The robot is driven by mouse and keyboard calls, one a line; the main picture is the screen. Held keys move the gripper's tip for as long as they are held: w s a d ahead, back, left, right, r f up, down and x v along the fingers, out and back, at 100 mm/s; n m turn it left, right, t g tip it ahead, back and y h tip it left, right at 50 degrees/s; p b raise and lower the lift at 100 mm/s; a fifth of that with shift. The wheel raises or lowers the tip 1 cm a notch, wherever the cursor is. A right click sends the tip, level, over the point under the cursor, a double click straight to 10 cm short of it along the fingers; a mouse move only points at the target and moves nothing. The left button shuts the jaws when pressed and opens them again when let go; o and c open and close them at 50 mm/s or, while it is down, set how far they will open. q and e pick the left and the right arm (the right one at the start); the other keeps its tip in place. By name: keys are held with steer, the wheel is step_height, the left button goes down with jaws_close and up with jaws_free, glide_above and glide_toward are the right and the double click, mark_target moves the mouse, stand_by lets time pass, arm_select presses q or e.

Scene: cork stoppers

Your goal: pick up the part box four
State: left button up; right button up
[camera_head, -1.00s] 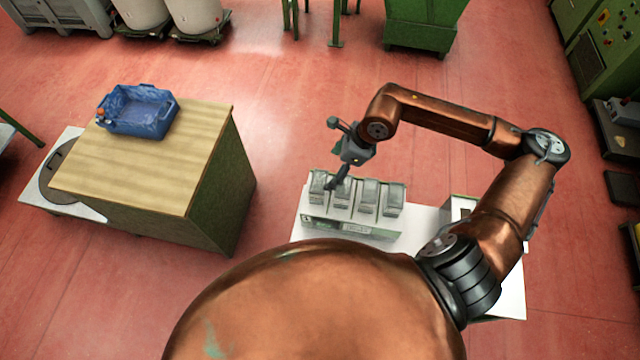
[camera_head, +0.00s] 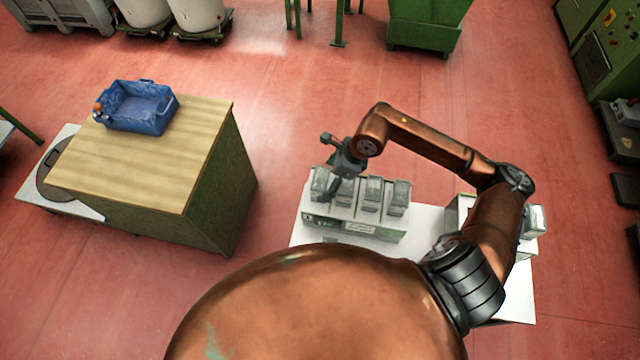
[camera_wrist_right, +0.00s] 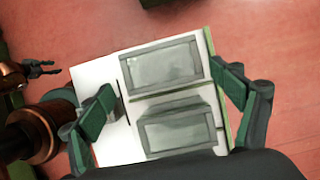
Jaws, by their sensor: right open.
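Several grey part boxes stand side by side in a row at the back of the white table, including one at the right end (camera_head: 399,197) and one beside it (camera_head: 372,193). I cannot tell which is box four. My right gripper (camera_head: 335,185) is above the left end of the row, partly covering the boxes there. In the right wrist view it is open, its green-padded fingers apart on either side of two boxes, an upper one (camera_wrist_right: 165,66) and a lower one (camera_wrist_right: 178,131). A small dark claw, seemingly my left gripper (camera_wrist_right: 50,68), shows at the left edge there.
The white table (camera_head: 425,222) has bare room right of the row. Another grey box (camera_head: 536,219) stands at its right side, partly behind my arm. A wooden-topped cabinet (camera_head: 150,172) with a blue crate (camera_head: 142,112) stands left, across open red floor.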

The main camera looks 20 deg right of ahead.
steer(key=x, duration=0.3)
steer(key=p+x, duration=0.1)
steer(key=x, duration=0.1)
steer(key=shift+w+d, duration=0.1)
steer(key=shift+w, duration=0.2)
steer(key=shift+c, duration=0.2)
steer(key=c, duration=1.3)
steer(key=shift+c, duration=0.2)
